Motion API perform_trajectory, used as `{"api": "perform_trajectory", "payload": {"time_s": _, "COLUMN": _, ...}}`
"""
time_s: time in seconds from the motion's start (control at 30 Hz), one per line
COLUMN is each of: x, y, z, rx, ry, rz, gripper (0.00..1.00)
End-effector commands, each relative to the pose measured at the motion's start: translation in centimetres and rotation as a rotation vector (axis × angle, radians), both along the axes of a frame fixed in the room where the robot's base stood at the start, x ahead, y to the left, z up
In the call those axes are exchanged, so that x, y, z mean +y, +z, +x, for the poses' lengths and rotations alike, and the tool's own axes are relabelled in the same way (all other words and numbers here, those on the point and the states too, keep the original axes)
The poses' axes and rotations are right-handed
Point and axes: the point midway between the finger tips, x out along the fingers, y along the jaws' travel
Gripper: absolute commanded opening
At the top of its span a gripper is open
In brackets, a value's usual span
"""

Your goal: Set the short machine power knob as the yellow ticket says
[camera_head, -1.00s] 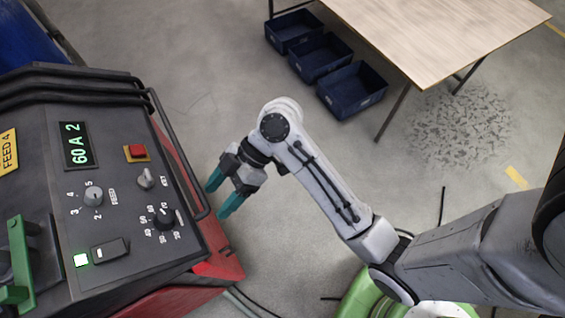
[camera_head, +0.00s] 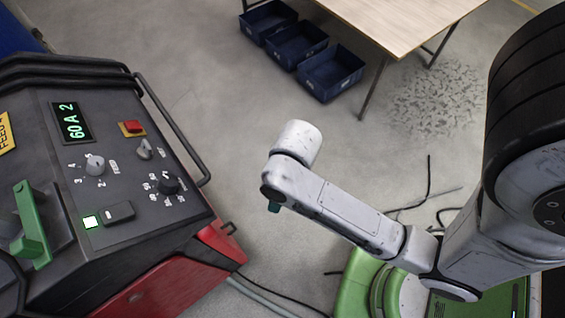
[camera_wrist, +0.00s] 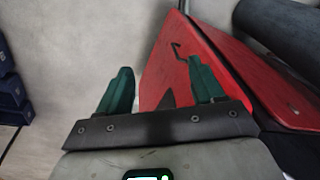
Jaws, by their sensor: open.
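The dark machine's sloped panel (camera_head: 135,160) is at the left in the head view. Its black knob (camera_head: 168,185), ringed by small numbers, is at the lower right. A grey feed knob (camera_head: 95,165) and another grey knob (camera_head: 144,150) are nearby. The display (camera_head: 72,122) reads 60 A 2. A yellow ticket (camera_head: 6,133) is cut off at the left edge; only FEED shows. My gripper (camera_head: 273,208) is right of the panel, mostly hidden behind my arm. In the wrist view my gripper (camera_wrist: 160,72) is open and empty, before the machine's red side (camera_wrist: 235,80).
A dark guard rail (camera_head: 172,125) edges the panel. Blue bins (camera_head: 332,72) and a table (camera_head: 400,22) stand behind. Cables (camera_head: 268,292) lie on the floor.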

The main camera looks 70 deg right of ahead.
Motion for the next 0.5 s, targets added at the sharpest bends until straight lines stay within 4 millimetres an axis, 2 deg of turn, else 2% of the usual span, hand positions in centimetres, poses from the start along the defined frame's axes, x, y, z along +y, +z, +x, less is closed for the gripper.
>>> {"api": "perform_trajectory", "payload": {"time_s": 0.2, "x": -1.9, "y": 0.0, "z": -2.0, "rx": 0.033, "ry": -0.117, "rz": -0.092, "gripper": 0.67}}
{"api": "perform_trajectory", "payload": {"time_s": 0.5, "x": -2.4, "y": 0.0, "z": -2.4, "rx": 0.038, "ry": -0.146, "rz": -0.115, "gripper": 0.67}}
